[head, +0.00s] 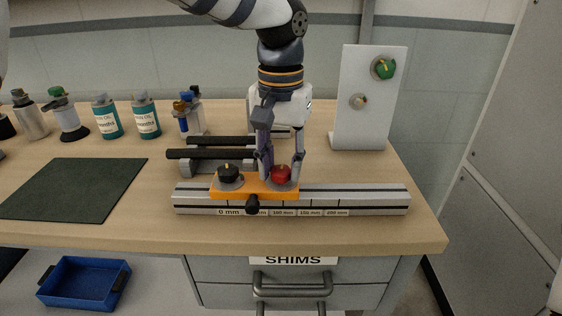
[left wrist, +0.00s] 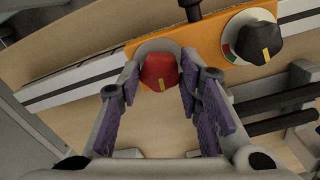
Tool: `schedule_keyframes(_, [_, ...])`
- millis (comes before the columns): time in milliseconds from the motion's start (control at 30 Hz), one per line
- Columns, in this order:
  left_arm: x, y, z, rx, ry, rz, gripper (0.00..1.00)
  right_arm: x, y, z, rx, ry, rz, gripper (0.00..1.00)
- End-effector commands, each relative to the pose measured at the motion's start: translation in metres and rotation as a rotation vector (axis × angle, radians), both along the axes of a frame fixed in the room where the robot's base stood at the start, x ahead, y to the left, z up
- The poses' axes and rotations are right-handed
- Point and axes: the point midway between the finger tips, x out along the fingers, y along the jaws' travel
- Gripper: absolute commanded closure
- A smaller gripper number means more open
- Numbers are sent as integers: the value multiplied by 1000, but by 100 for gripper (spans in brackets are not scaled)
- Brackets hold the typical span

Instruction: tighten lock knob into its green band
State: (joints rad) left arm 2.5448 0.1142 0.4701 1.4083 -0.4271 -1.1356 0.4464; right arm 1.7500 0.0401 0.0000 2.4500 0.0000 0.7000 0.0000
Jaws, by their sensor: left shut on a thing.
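A red knob (head: 281,174) with a yellow pointer mark sits at the right end of an orange carriage (head: 255,189) on a silver rail. My left gripper (head: 282,168) reaches down from above and is shut on the red knob, one finger on each side. In the left wrist view the red knob (left wrist: 160,70) shows between the purple finger pads, its yellow mark toward the bottom. A grey disc lies under it; no green band shows there. A black knob (left wrist: 254,38) with a yellow mark sits beside it on a dial with red and green parts. My right gripper is not in view.
The silver rail (head: 370,199) has millimetre labels. Dark bars (head: 210,154) lie behind the carriage. A white panel (head: 366,115) with a green knob (head: 385,67) stands at right. Several bottles (head: 105,117) and a dark mat (head: 75,188) are at left.

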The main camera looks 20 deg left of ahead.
Motion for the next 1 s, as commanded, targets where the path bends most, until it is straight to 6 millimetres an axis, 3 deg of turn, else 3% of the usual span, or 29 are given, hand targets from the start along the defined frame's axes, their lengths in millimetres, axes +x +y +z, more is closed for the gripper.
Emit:
schedule_keyframes(300, [0, 0, -1, 1, 1, -126, 95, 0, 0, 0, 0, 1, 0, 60])
schedule_keyframes(833, [0, 0, -1, 0, 2, -154, 95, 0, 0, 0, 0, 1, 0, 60])
schedule_keyframes(867, [0, 0, -1, 0, 2, -154, 65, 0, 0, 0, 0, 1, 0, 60])
schedule_keyframes(933, [0, 0, -1, 0, 2, -154, 50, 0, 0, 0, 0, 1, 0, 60])
schedule_keyframes(1000, [0, 0, -1, 0, 2, -154, 47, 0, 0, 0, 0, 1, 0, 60])
